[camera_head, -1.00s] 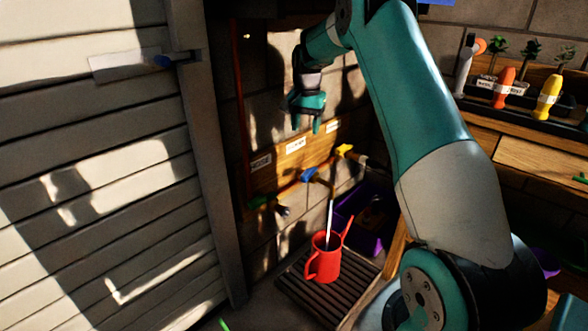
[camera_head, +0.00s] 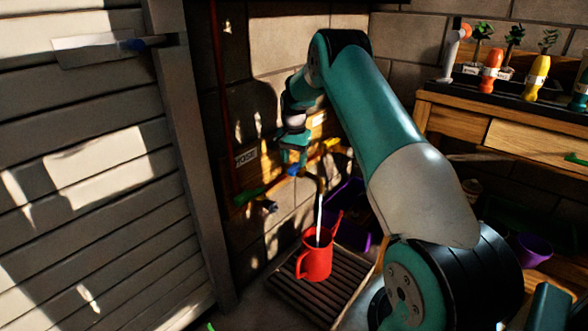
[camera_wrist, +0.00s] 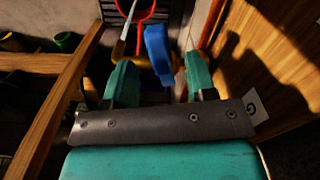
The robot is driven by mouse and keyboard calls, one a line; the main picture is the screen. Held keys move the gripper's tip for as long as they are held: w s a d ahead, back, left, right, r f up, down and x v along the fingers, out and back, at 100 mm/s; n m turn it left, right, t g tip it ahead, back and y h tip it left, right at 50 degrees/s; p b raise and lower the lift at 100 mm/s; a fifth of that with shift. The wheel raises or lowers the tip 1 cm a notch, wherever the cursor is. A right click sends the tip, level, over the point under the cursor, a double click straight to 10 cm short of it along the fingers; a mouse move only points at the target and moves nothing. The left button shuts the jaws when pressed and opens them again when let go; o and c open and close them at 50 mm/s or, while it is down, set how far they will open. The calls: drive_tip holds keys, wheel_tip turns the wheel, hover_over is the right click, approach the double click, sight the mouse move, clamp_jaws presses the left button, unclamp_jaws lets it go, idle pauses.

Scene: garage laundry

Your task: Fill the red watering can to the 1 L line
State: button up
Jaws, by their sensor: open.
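The red watering can (camera_head: 316,264) stands upright on a dark slatted grate (camera_head: 283,293). A pale stream (camera_head: 320,215) runs down into it from the spout below the blue-handled tap. The water level and the 1 L line cannot be made out. The can shows partly at the top of the wrist view (camera_wrist: 144,12). My gripper (camera_head: 292,162) is open, pointing down just over the blue tap handle (camera_head: 294,171). In the wrist view the blue handle (camera_wrist: 158,52) lies between the two teal fingertips, with gaps on both sides.
A green-handled tap (camera_head: 248,197) is left of the blue one and a yellow-handled tap (camera_head: 333,143) right of it. A purple bin (camera_head: 350,205) stands behind the can. A wooden bench (camera_head: 470,122) with plants and bottles is at right; a slatted door (camera_head: 90,190) at left.

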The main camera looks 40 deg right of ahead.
sight(297, 166)
drive_tip(key=shift+f, duration=1.15)
